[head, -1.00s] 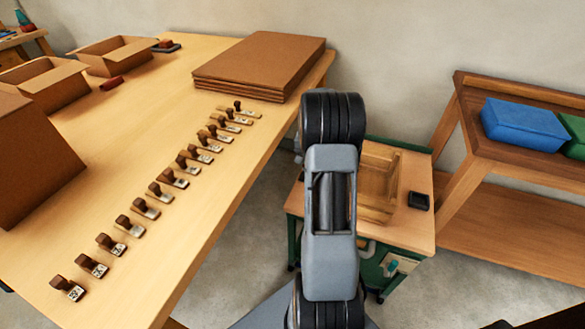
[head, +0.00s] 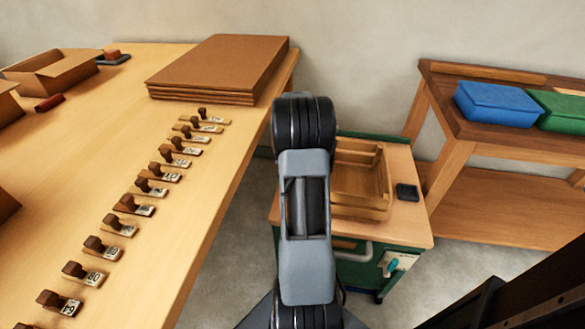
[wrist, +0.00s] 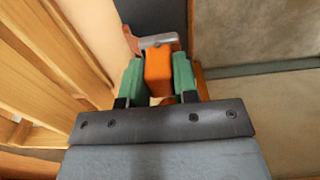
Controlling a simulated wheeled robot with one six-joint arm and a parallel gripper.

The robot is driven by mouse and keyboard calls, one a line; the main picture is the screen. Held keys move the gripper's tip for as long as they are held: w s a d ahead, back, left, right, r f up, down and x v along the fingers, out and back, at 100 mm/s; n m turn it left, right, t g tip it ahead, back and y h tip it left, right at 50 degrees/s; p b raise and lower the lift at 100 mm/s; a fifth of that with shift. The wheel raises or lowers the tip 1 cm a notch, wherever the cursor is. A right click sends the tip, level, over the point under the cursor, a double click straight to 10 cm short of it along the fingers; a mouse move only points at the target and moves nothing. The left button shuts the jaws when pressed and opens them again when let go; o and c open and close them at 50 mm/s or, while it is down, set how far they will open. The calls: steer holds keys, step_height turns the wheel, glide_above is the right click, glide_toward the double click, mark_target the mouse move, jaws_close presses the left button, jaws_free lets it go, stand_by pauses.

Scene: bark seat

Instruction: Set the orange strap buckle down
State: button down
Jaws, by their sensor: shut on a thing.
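The orange strap buckle (wrist: 158,72) is held between the green fingertips of my gripper (wrist: 158,80) in the wrist view. It has a grey metal bar at its far end. My gripper is shut on it. In the head view my arm hides the gripper and the buckle. In the wrist view a slatted wooden tray lies to the left of the gripper; whether the buckle touches anything beneath it I cannot tell.
A green cabinet with a wooden top (head: 408,226) holds a wooden tray (head: 362,180) and a small black box (head: 408,192). The long table (head: 190,225) carries a row of stamps and stacked cardboard (head: 215,70). A shelf at right holds blue (head: 497,104) and green (head: 558,110) bins.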

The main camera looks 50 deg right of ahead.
steer(key=shift+f, duration=1.4)
steer(key=shift+f+b, duration=0.15)
steer(key=shift+b, duration=0.15)
steer(key=c, duration=0.9)
jaws_free()
step_height(320, 180, up, 12)
steer(key=p, duration=0.3)
steer(key=shift+r, duration=0.2)
steer(key=shift+s, duration=0.1)
